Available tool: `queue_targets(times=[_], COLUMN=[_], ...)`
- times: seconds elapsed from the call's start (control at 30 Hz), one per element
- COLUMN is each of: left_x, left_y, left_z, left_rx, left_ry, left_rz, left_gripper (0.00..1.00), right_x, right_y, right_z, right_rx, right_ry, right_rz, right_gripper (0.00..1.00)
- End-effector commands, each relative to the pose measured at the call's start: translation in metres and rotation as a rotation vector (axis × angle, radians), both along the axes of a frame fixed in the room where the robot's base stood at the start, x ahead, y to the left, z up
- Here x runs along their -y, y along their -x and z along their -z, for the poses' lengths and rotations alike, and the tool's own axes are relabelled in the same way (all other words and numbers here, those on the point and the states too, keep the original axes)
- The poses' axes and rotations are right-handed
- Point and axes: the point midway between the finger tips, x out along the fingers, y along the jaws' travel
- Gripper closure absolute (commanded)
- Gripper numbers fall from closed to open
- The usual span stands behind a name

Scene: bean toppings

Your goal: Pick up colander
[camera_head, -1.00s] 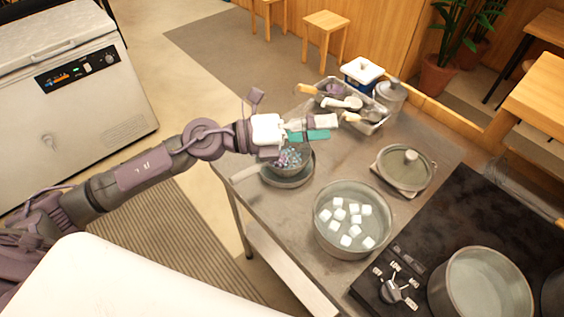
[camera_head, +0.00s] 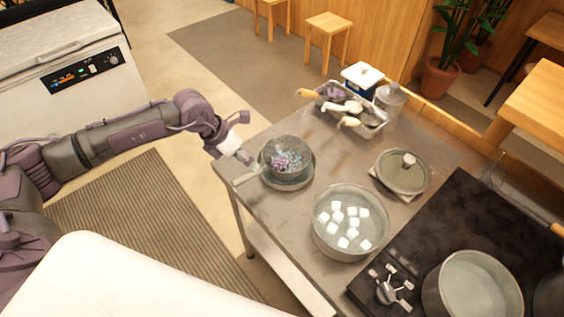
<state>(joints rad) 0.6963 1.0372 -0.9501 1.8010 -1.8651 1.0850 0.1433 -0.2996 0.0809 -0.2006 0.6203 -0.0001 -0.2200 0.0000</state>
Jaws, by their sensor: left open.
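The colander (camera_head: 287,147) is a round bowl holding small blue and purple pieces. It sits over a grey dish (camera_head: 285,184) on the left part of the metal table. A short grey handle-like piece (camera_head: 245,179) shows at the left of the dish. My left gripper (camera_head: 247,161) is open and empty, just left of the colander's rim, close to it and above the handle-like piece. I cannot tell whether it touches the colander. My right gripper is not in view.
A pot of white cubes (camera_head: 338,240) stands right of the colander. A stove (camera_head: 442,215) with another pot (camera_head: 472,285) is at the right. The table between colander and tray is clear.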

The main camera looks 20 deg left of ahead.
Motion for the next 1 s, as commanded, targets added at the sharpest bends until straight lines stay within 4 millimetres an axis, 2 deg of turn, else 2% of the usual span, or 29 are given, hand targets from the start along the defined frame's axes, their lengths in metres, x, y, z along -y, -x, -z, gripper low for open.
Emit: queue_targets(times=[0.23, 0.37, 0.5, 0.77, 0.83, 1.0], left_x=[0.007, 0.015, 0.020, 0.021, 0.021, 0.021], left_y=[-0.001, 0.000, -0.005, -0.006, -0.006, -0.006], left_z=[0.016, 0.035, 0.052, 0.058, 0.058, 0.058], left_rx=[-0.004, -0.005, -0.001, 0.000, 0.000, 0.000], left_ry=[0.001, 0.001, 0.002, 0.001, 0.001, 0.001], left_rz=[0.001, 0.001, -0.001, 0.000, 0.000, 0.000], left_gripper=[0.47, 0.47, 0.47, 0.47, 0.54, 0.82], right_x=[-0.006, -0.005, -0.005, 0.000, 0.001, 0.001], right_y=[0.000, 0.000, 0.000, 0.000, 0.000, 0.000], right_z=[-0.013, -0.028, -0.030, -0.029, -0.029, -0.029], right_rx=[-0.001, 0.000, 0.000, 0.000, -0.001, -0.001], right_ry=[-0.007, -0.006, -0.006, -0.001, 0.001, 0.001], right_rz=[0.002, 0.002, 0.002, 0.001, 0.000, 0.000], right_gripper=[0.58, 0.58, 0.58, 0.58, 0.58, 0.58])
